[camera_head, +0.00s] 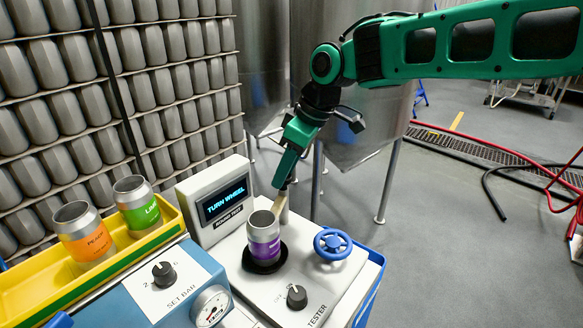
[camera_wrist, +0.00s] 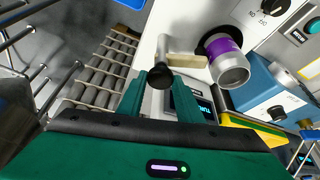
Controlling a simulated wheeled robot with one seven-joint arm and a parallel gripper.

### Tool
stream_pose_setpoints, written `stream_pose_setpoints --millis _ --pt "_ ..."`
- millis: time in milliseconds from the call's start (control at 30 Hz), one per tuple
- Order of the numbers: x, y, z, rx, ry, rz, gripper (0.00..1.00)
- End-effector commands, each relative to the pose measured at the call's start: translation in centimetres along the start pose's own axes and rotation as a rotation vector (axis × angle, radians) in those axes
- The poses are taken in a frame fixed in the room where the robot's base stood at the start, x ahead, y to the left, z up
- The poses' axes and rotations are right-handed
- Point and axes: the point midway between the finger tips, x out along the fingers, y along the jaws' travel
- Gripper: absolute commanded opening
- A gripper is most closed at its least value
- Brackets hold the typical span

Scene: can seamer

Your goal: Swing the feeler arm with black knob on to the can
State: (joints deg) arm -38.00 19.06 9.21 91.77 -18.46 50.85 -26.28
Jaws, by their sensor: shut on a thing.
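The can (camera_head: 263,238) has a purple label and stands upright, open at the top, on a round black pad of the white tester. It also shows in the wrist view (camera_wrist: 229,68). The feeler arm (camera_wrist: 187,60) is a pale bar beside a grey post, with its far end close to the can's side; I cannot tell whether they touch. The black knob (camera_wrist: 160,76) sits between the fingers of my gripper (camera_wrist: 163,82), which is shut on it. In the head view my gripper (camera_head: 284,186) is behind the can and largely hides the knob.
The tester (camera_head: 330,275) carries a blue handwheel (camera_head: 332,243), a black dial (camera_head: 297,296) and a display (camera_head: 226,201) reading "TURN WHEEL". A yellow tray (camera_head: 30,290) with orange- and green-labelled cans stands left, beside the blue set-bar box (camera_head: 190,270). Steel tanks rise behind.

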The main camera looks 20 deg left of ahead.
Motion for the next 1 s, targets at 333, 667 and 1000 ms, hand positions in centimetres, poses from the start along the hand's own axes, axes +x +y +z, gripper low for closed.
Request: stream_pose_setpoints --millis 333,667,1000 --pt "-0.5 1.1 0.0 0.014 0.01 0.021 0.37" --pt "-0.3 0.5 -0.1 0.007 0.006 0.011 0.5" --pt "-3.2 0.6 -0.1 0.005 0.007 0.012 0.5"
